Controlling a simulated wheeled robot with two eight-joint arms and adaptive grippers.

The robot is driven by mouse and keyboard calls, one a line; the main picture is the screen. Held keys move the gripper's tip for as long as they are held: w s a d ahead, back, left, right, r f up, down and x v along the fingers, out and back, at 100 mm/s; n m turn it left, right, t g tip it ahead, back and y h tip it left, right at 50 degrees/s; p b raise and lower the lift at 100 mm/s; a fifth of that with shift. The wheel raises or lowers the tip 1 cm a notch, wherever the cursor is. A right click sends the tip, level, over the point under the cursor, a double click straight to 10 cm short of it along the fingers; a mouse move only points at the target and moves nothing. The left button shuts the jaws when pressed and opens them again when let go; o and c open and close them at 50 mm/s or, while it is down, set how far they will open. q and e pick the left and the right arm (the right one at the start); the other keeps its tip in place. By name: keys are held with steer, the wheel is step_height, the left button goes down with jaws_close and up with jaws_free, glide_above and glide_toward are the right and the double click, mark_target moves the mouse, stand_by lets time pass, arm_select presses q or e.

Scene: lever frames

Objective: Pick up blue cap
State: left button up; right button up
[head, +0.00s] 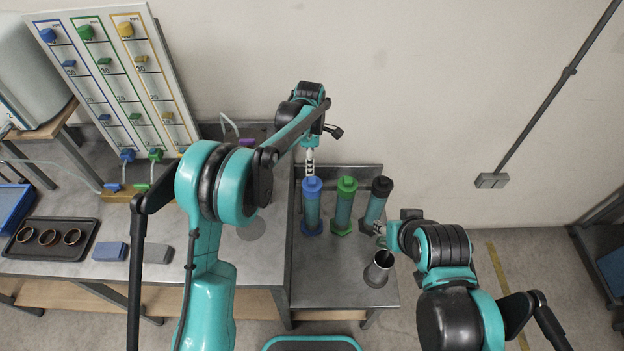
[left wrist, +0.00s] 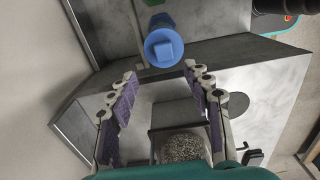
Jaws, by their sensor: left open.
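The blue cap (head: 312,184) sits on top of an upright blue-tinted cylinder (head: 311,208) on the grey metal table. In the left wrist view the blue cap (left wrist: 164,47) shows from above, with a square raised top, just beyond the fingertips. My left gripper (head: 310,160) is behind the blue cap in the head view. In the left wrist view my left gripper (left wrist: 160,72) is open, its purple-padded fingers apart with nothing between them. My right gripper (head: 379,230) is near the black-capped cylinder and a metal cup; its fingers are too small to read.
A green-capped cylinder (head: 345,203) and a black-capped cylinder (head: 376,200) stand right of the blue one. A metal cup (head: 379,268) stands in front. The left bench holds a panel (head: 122,75), a black tray (head: 78,260) and blue and grey blocks. The table's front middle is clear.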

mark_target(312, 180)
arm_select(q)
steer(key=f, duration=0.2)
steer(key=f+b, duration=0.1)
steer(key=f, duration=0.4)
steer(key=shift+s+d, duration=0.3)
steer(key=shift+s, duration=0.1)
steer(key=shift+f, duration=0.35)
jaws_close()
